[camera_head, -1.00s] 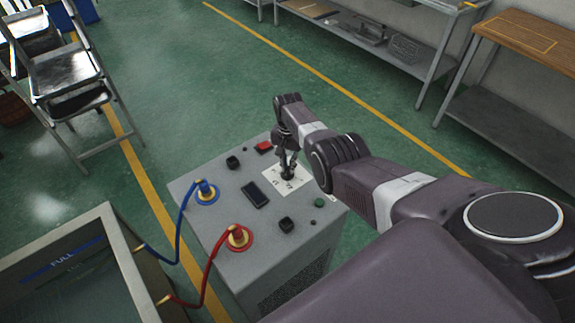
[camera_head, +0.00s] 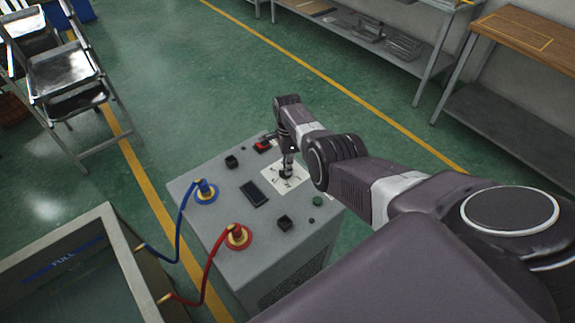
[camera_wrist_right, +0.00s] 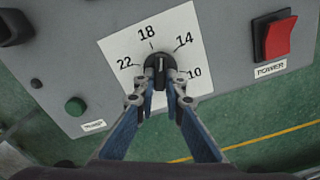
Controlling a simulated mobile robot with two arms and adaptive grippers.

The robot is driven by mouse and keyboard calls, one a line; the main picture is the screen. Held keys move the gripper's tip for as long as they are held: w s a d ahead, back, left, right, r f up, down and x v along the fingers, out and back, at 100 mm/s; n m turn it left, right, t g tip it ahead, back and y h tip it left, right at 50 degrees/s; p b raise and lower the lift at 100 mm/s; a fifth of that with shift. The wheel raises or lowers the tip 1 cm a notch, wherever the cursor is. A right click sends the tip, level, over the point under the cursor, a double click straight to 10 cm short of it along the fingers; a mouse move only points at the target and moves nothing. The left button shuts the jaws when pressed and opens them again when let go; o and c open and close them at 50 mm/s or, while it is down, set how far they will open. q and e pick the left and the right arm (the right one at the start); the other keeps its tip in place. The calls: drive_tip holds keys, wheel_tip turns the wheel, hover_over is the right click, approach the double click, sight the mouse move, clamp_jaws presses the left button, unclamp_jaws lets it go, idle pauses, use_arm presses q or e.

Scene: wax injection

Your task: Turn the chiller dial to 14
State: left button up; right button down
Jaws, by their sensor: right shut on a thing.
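The chiller (camera_head: 225,245) is a grey box with a flat top panel. Its black dial (camera_wrist_right: 160,70) sits on a white card (camera_wrist_right: 115,45) marked 22, 18, 14 and 10 in the right wrist view. The dial's white pointer line points between 18 and 14. My right gripper (camera_wrist_right: 161,88) is shut on the dial, a finger on either side. In the head view the right gripper (camera_head: 287,170) reaches down onto the card (camera_head: 272,183) and hides most of the dial. My left gripper is not in view.
A red power switch (camera_wrist_right: 276,38) and a green button (camera_wrist_right: 76,106) flank the dial. Green floor is clear behind the chiller.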

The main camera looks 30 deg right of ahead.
drive_tip(key=m, duration=0.3)
drive_tip(key=shift+a+m, duration=0.1)
drive_tip(key=shift+m, duration=0.2)
drive_tip(key=shift+s+m, duration=0.1)
drive_tip(key=shift+m, duration=1.6)
drive_tip(key=c, duration=2)
unclamp_jaws()
drive_tip(key=shift+a, duration=0.1)
wheel_tip(320, 180, up, 12)
drive_tip(key=shift+r, duration=0.1)
drive_tip(key=shift+s, duration=0.1)
